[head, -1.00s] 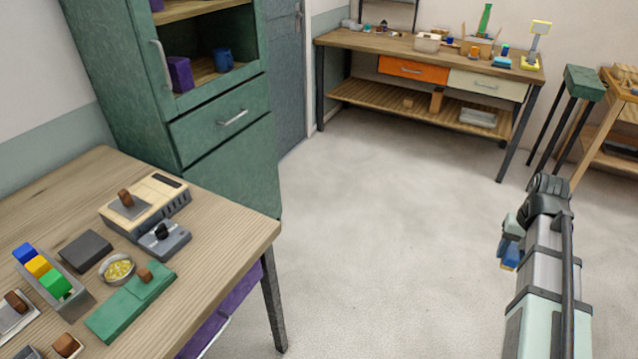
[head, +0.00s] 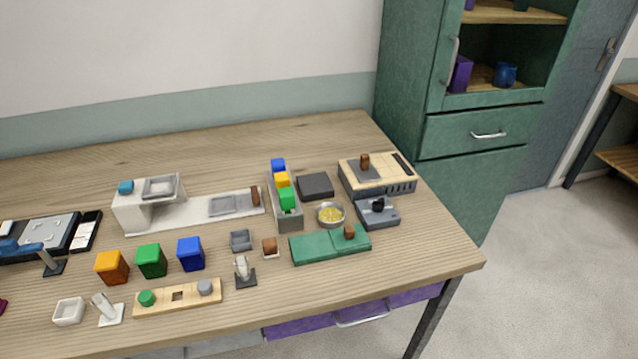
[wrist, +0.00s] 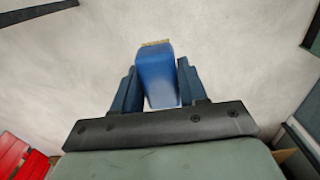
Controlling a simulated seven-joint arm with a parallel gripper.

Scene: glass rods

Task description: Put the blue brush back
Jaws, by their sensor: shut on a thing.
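The blue brush (wrist: 158,82) is held between the two dark fingers of my gripper (wrist: 157,70) in the wrist view. Its tan bristle edge (wrist: 156,43) points away from the palm. My gripper is shut on it over a blurred pale floor. Neither the gripper nor the held brush shows in the head view now. I cannot tell where the brush's place is.
The wooden workbench (head: 430,255) is crowded with small fixtures, coloured blocks and a bowl (head: 330,214). Its right front corner and back strip are bare. A green cabinet (head: 470,190) stands behind its right end. A red object (wrist: 22,155) shows at the wrist view's lower left.

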